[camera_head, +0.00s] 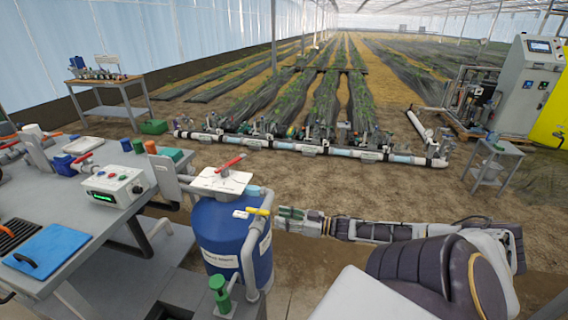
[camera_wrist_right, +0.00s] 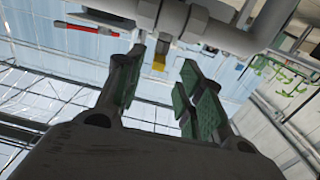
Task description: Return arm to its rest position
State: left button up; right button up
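My right arm (camera_head: 375,230) reaches in from the lower right, stretched nearly level toward the blue tank (camera_head: 222,235). My right gripper (camera_head: 283,213) is just right of the tank's grey pipe (camera_head: 252,262) and the yellow valve handle (camera_head: 259,211). In the right wrist view the green-padded fingers of the right gripper (camera_wrist_right: 162,62) stand apart with nothing held. The yellow handle (camera_wrist_right: 159,64) shows in the gap between them, beyond the tips; I cannot tell whether anything touches. My left gripper is not in view.
A workbench (camera_head: 95,245) with a control box (camera_head: 115,187) and a blue board (camera_head: 47,250) stands on the left. A red-handled valve (camera_head: 229,164) tops the tank. A small side table (camera_head: 496,160) and a grey cabinet (camera_head: 524,85) stand at the right. Bare soil lies between.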

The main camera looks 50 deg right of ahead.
dwell(0.6)
